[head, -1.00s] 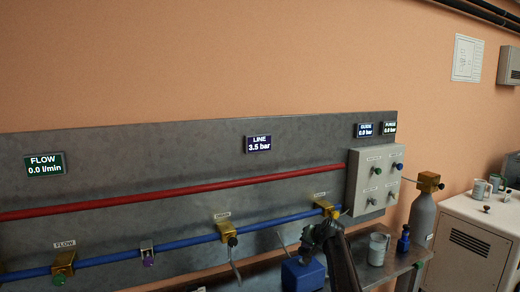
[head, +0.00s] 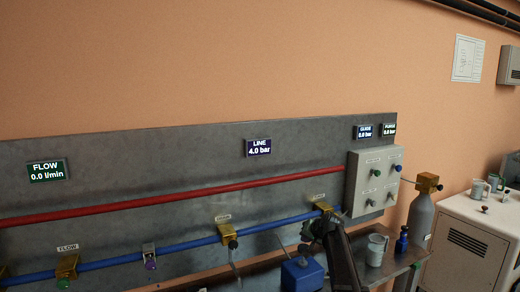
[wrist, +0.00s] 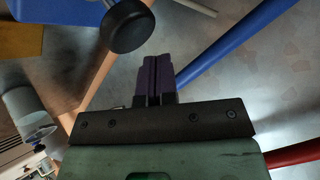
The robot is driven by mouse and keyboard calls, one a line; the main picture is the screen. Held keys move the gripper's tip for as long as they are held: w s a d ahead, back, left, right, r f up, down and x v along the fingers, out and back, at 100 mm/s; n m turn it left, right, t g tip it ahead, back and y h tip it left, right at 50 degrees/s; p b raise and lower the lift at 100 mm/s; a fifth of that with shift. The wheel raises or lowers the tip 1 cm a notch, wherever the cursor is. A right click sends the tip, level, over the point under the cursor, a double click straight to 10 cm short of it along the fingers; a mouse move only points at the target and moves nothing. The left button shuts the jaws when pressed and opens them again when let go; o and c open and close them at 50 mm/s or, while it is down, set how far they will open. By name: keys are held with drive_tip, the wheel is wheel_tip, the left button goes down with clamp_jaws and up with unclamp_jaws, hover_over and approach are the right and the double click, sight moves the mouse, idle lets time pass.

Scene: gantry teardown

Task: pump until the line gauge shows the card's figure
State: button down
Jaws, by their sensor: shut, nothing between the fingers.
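The LINE gauge (head: 259,147) on the grey back panel reads 4.0 bar. A blue box-shaped unit (head: 301,275), which looks like the pump, stands at the bottom centre, with a dark part on top close to my gripper. My gripper (head: 313,229) is beside and above it, partly hidden by my dark arm. In the wrist view my purple fingers (wrist: 159,76) are shut with nothing between them. A round black knob (wrist: 125,27) is just beyond them to the left; I see no clear contact.
A blue pipe (head: 180,245) and a red pipe (head: 180,203) run along the panel. A valve box (head: 373,180), a mug (head: 376,249), a blue bottle (head: 402,241) and a grey cylinder (head: 419,218) stand to the right. The FLOW display (head: 47,171) reads 0.0 l/min.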

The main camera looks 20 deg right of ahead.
sight(306, 247)
wheel_tip(306, 247, up, 6)
drive_tip(key=p, duration=0.6)
drive_tip(key=shift+r, duration=0.1)
idle(2.9)
wheel_tip(306, 247, down, 6)
drive_tip(key=b, duration=0.6)
idle(0.3)
idle(1.8)
drive_tip(key=shift+f+b, duration=0.45)
drive_tip(key=shift+f, duration=0.15)
